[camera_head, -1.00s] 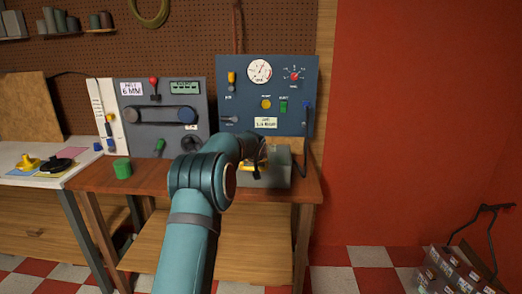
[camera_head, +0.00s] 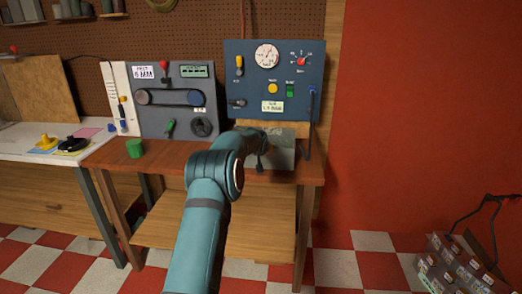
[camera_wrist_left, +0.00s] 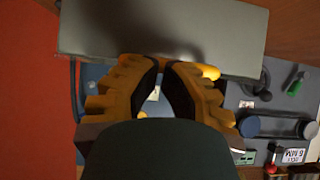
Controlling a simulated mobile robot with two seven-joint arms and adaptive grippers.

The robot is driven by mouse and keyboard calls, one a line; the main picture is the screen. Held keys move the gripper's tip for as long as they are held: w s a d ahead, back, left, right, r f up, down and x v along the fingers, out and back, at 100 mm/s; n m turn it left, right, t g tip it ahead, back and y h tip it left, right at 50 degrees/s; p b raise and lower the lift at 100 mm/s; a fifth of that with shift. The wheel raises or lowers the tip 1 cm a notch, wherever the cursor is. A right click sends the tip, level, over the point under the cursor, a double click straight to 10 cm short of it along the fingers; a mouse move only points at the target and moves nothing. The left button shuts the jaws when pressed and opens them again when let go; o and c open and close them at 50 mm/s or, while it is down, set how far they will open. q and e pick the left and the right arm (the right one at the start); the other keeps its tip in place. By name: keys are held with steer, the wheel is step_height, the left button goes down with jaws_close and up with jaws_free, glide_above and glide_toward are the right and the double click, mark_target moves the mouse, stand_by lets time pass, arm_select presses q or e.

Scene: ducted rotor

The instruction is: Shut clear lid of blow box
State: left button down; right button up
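The blow box (camera_head: 281,155) is a grey box on the wooden bench, below the blue control panel (camera_head: 262,110). A grey face, apparently the box (camera_wrist_left: 165,30), fills the top of the left wrist view. I cannot make out the clear lid or its angle. My left arm (camera_head: 205,205) reaches to the box and hides my left gripper in the head view. In the left wrist view the yellow fingers of my left gripper (camera_wrist_left: 160,64) point at the grey face, tips close together. Contact is unclear. A yellow piece (camera_wrist_left: 208,72) shows beside the right finger. My right gripper is not visible.
A grey belt-drive panel (camera_head: 180,100) stands left of the blue panel. A white table (camera_head: 30,165) is at left. A crate (camera_head: 462,265) stands on the floor at right, near the red wall.

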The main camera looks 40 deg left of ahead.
arm_select(q)
steer(key=shift+r, duration=0.1)
steer(key=s+d+f, duration=0.1)
steer(key=s+d, duration=0.4)
steer(key=s, duration=0.3)
stand_by(0.7)
steer(key=shift+f, duration=0.15)
